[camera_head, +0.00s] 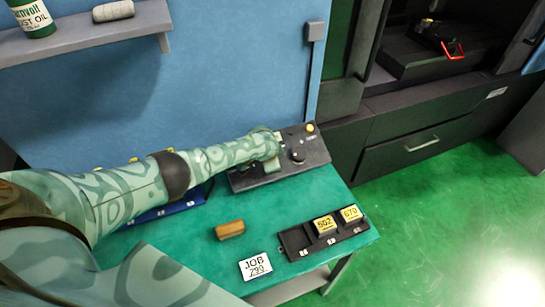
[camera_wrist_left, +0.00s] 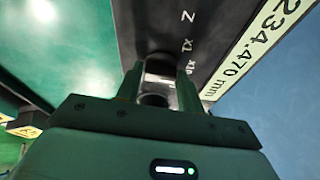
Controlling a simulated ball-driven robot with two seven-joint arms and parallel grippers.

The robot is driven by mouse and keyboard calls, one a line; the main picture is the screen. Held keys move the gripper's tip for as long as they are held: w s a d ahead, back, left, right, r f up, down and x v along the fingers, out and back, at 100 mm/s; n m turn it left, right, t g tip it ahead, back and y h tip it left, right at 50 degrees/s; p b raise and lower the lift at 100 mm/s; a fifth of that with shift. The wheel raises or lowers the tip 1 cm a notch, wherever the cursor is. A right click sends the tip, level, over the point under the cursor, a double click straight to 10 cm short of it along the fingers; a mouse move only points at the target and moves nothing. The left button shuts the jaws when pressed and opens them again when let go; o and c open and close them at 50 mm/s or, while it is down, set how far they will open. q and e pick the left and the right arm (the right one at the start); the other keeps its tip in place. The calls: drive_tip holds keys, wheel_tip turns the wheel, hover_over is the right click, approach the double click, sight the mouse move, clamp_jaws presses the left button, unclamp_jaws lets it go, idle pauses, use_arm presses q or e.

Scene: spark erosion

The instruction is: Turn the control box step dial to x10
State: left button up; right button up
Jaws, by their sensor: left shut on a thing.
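The black control box (camera_head: 317,158) stands at the back of the green table, with a yellow button (camera_head: 310,128) and a dark knob (camera_head: 298,156) showing on its top. My left gripper (camera_head: 272,160) reaches over the left part of the box. In the left wrist view, the gripper (camera_wrist_left: 160,78) is shut on a dark round dial (camera_wrist_left: 154,99) between its fingers. My right gripper is not in view.
A dark tray (camera_head: 288,238) holds two yellow-topped blocks (camera_head: 325,225) at the table's right. The blue wall (camera_head: 240,70) rises behind the box.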

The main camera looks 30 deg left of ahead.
use_arm(q)
drive_tip(key=shift+f+n, duration=0.1)
drive_tip(key=shift+n, duration=0.4)
drive_tip(key=o, duration=0.9)
drive_tip(key=shift+p, duration=0.3)
drive_tip(key=p+v, duration=0.4)
drive_tip(key=v, duration=0.2)
drive_tip(key=shift+w+p, duration=0.1)
drive_tip(key=shift+p, duration=0.2)
drive_tip(key=shift+s+p+v, duration=0.15)
drive_tip(key=shift+p+v, duration=0.8)
drive_tip(key=shift+v, duration=1.65)
drive_tip(key=shift+s+p+v, duration=0.15)
drive_tip(key=shift+p+v, duration=0.75)
drive_tip(key=shift+v, duration=1.75)
drive_tip(key=shift+d+f, duration=0.15)
drive_tip(key=shift+d, duration=0.05)
